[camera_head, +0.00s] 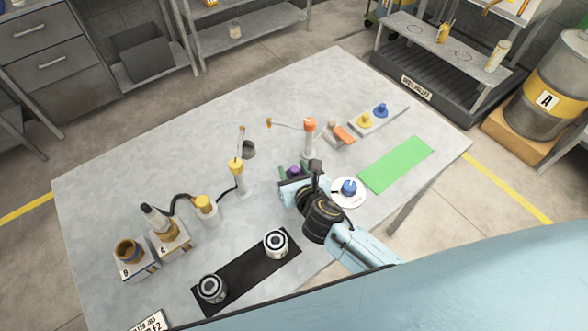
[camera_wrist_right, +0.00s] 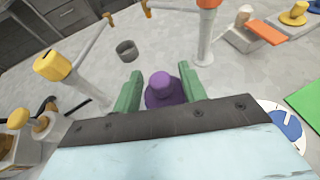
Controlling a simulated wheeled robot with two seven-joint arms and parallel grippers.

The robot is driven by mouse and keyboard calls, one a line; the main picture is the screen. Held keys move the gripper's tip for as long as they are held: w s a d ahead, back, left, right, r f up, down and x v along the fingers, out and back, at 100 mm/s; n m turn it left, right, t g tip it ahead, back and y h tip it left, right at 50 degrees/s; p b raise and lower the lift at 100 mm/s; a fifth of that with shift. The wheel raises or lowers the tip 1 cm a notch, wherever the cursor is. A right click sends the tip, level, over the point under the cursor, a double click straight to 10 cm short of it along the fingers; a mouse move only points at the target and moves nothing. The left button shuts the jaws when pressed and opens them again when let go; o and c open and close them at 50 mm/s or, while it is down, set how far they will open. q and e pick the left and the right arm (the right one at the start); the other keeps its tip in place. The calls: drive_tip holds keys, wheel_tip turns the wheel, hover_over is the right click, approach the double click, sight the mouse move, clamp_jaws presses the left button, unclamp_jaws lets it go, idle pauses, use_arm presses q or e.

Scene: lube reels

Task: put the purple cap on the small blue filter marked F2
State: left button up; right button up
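A purple cap (camera_head: 293,171) with a round knob is near the middle of the table, partly hidden by my right gripper (camera_head: 297,180). In the right wrist view the purple cap (camera_wrist_right: 166,90) lies between the two green fingers of my right gripper (camera_wrist_right: 160,82). The fingers stand apart, with a small gap visible at the cap's left; the right finger is very close to it. Two short silver-and-black cylinders (camera_head: 276,243) (camera_head: 212,287) stand on a black mat. No blue body or F2 mark is readable on either. A plate ending in "F2" (camera_head: 152,323) shows at the front edge. My left gripper is out of view.
A blue cap (camera_head: 349,186) sits on a white disc beside my right arm. A green mat (camera_head: 396,164) lies at right. Orange-topped (camera_head: 309,135) and yellow-topped (camera_head: 237,175) posts stand close by. A small grey cup (camera_head: 248,149) stands behind. Table space at back left is clear.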

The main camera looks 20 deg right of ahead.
drive_tip(key=shift+r, duration=0.1)
drive_tip(key=shift+s+r, duration=0.1)
drive_tip(key=shift+s, duration=0.15)
drive_tip(key=p+v, duration=0.1)
drive_tip(key=v, duration=1)
drive_tip(key=shift+s, duration=0.25)
drive_tip(key=shift+d+r, duration=0.1)
drive_tip(key=shift+r, duration=0.05)
